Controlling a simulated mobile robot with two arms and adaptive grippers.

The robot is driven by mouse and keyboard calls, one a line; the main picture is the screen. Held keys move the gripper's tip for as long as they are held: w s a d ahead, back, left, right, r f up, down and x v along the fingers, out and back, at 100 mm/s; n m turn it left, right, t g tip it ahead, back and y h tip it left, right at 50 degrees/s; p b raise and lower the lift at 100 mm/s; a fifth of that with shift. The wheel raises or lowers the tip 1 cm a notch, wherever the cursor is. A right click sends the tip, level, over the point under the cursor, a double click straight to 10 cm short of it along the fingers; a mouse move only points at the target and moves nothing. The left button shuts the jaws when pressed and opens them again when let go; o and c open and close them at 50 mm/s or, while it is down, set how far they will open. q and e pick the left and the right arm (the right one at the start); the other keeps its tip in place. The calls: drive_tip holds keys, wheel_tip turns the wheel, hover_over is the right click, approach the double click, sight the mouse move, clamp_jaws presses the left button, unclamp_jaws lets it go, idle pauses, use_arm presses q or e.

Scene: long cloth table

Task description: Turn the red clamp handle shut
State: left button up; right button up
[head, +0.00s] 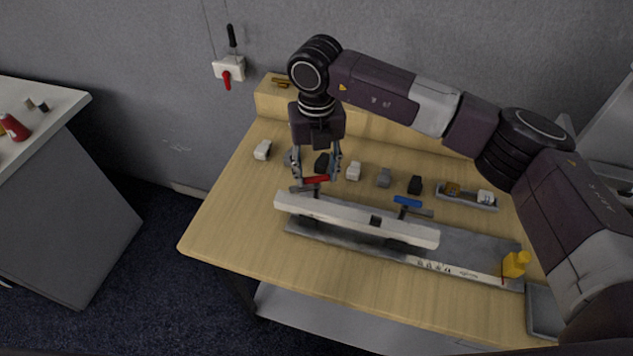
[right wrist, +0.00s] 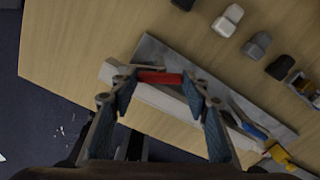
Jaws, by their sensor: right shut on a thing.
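The red clamp handle (head: 316,180) is at the left end of a pale bar (head: 357,219) that lies on a grey metal base plate (head: 460,248). My right gripper (head: 317,174) reaches down over it, fingers shut on the two ends of the red handle. In the right wrist view the red handle (right wrist: 160,77) spans the gap between the fingertips, lying roughly flat across the picture. A second clamp with a blue handle (head: 407,202) stands further right on the bar. How the red clamp's arm meets the bar is partly hidden. My left gripper is out of view.
Several small white, grey and black blocks (head: 384,178) stand behind the bar. A tray (head: 472,204) with small parts is at the back right. The wooden table's front left (head: 235,230) is clear.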

sight(316, 177)
drive_tip(key=n+b, duration=0.6)
drive_tip(key=b, duration=0.1)
drive_tip(key=shift+w+f+n, duration=0.1)
drive_tip(key=shift+f+n, duration=0.1)
drive_tip(key=shift+n, duration=0.1)
drive_tip(key=shift+n+b, duration=1.15)
drive_tip(key=shift+n, duration=0.05)
drive_tip(key=shift+r+n+b, duration=0.25)
drive_tip(key=shift+n+b, duration=0.65)
drive_tip(key=shift+n, duration=0.8)
drive_tip(key=o, duration=1.2)
drive_tip(key=shift+c, duration=0.2)
wheel_tip(316, 177, up, 12)
